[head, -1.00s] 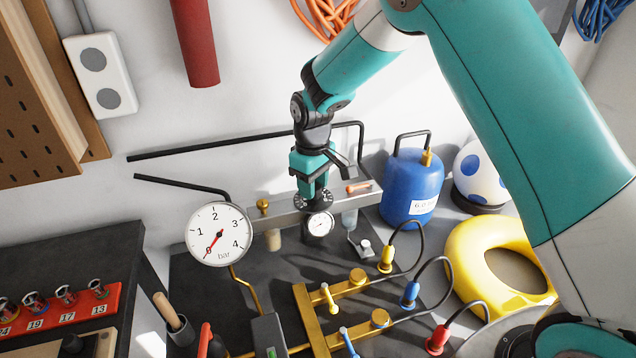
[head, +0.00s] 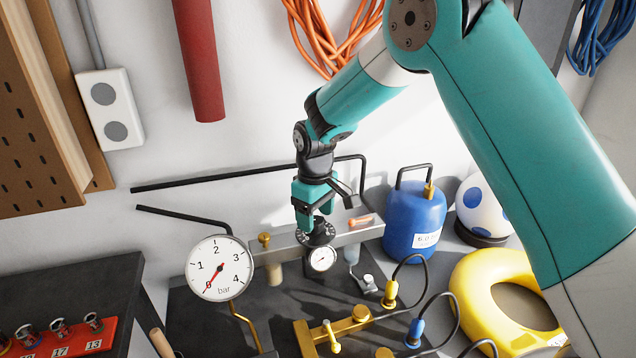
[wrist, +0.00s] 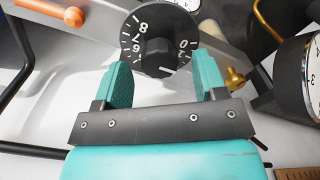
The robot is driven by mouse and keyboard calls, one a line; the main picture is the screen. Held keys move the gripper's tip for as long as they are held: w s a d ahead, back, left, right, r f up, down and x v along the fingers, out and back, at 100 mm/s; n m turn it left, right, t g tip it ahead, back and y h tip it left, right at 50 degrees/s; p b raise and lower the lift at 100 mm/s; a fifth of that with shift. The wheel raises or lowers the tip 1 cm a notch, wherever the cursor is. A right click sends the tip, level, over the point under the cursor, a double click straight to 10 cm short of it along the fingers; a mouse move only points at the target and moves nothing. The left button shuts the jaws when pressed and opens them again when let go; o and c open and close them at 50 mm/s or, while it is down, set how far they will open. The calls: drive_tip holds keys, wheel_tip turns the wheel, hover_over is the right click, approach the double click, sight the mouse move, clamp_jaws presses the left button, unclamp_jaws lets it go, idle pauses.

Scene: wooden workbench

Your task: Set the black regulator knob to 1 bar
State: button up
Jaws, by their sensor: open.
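The black regulator knob (wrist: 158,52) sits in a black dial ring with white numbers in the wrist view; a white line on the knob points down and slightly right. The dial ring (head: 316,233) also shows below my gripper in the head view. My gripper (wrist: 162,62) is open, its teal fingers on either side of the knob in the picture; I cannot tell whether they touch it. The large white bar gauge (head: 220,268) has its red needle at about 0. A small gauge (head: 321,259) sits below the knob.
A blue tank (head: 414,215) stands further right. Brass valves (head: 362,312) and cables are in front.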

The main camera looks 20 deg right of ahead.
sight(315, 220)
wheel_tip(315, 220, up, 16)
drive_tip(key=b, duration=0.2)
drive_tip(key=shift+b, duration=0.35)
drive_tip(key=s+a+f+y, duration=0.1)
drive_tip(key=s+y, duration=0.1)
drive_tip(key=s, duration=1.3)
drive_tip(key=s+a+f+y, duration=0.2)
drive_tip(key=s, duration=1.4)
drive_tip(key=shift+a, duration=0.2)
drive_tip(key=shift+c, duration=0.2)
